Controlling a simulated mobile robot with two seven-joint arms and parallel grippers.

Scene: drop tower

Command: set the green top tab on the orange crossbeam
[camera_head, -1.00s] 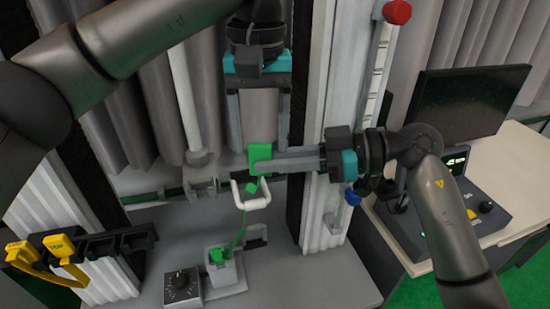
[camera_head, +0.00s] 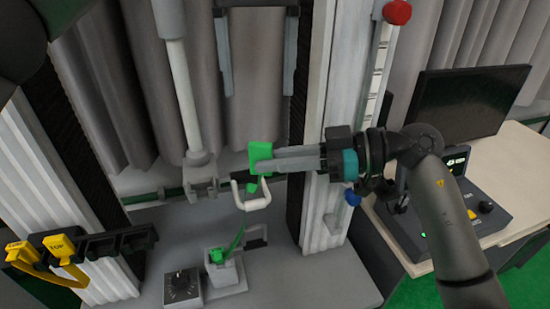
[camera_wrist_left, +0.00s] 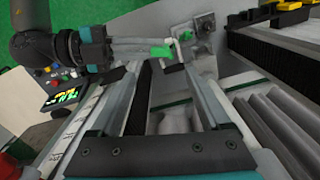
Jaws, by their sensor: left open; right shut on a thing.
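The green top tab (camera_head: 260,152) is held in the air by my right gripper (camera_head: 262,160), which comes in from the right and is shut on it. A smaller green piece (camera_head: 251,186) hangs just below, by a white U-shaped bracket (camera_head: 250,202). My left gripper (camera_head: 257,92) is open and empty, above the tab and apart from it. In the left wrist view, the green tab (camera_wrist_left: 160,51) shows beyond my open left fingers (camera_wrist_left: 168,68). I see no part that is clearly an orange crossbeam.
A grey holder (camera_head: 224,275) with a green strap (camera_head: 236,241) stands on the base below, beside a black dial box (camera_head: 182,287). A yellow TOP tab (camera_head: 60,246) sits on a black rack at left. White columns flank the space; a monitor stands right.

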